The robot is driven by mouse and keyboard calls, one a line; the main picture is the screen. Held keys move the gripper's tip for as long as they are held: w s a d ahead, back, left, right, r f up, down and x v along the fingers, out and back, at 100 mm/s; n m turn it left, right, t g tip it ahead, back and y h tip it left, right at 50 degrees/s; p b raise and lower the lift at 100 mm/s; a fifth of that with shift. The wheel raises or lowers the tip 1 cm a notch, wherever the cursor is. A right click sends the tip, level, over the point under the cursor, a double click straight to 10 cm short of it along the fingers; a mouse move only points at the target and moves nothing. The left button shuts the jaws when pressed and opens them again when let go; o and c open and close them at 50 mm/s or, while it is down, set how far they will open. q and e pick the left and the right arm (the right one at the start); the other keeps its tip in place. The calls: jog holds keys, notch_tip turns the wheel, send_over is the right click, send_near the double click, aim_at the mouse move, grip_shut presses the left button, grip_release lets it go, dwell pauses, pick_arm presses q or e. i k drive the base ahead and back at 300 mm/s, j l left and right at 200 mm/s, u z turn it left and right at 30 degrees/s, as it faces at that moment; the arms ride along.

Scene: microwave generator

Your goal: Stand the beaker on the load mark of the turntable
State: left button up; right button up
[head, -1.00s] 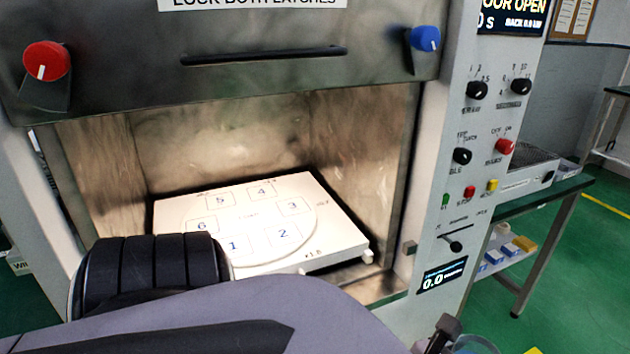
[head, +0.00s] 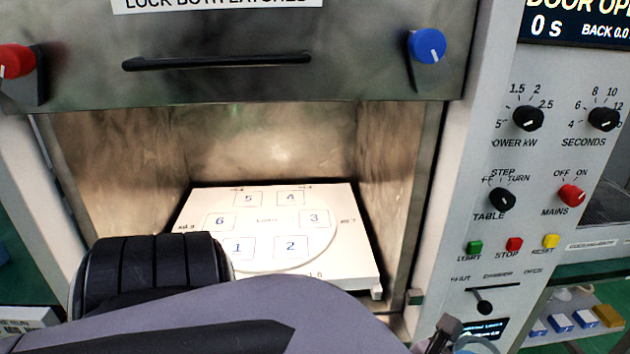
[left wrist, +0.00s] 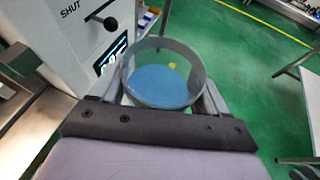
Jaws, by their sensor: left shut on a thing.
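The turntable (head: 262,257) is a white disc in the open chamber, with squares numbered 1 to 6 around small lettering (head: 267,220) at its middle that seems to read LOAD. My left gripper (left wrist: 163,98) is shut on the clear beaker (left wrist: 160,82), which shows blue inside, in the left wrist view. The fingers sit on either side of it. In the head view the left gripper (head: 443,335) and a sliver of the beaker (head: 475,345) show at the bottom edge, outside the chamber and right of its opening. My right gripper is out of view.
The raised door (head: 230,65) hangs over the chamber opening. The control panel (head: 520,180), with knobs and buttons, stands at the right of the opening. A side table with blue and yellow boxes (head: 585,319) is farther right. The chamber above the turntable looks clear.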

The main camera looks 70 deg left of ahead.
aim_at(266, 220)
jog(key=i+l+u, duration=0.1)
jog(key=u, duration=0.95)
jog(key=i+l, duration=0.05)
jog(key=i, duration=0.05)
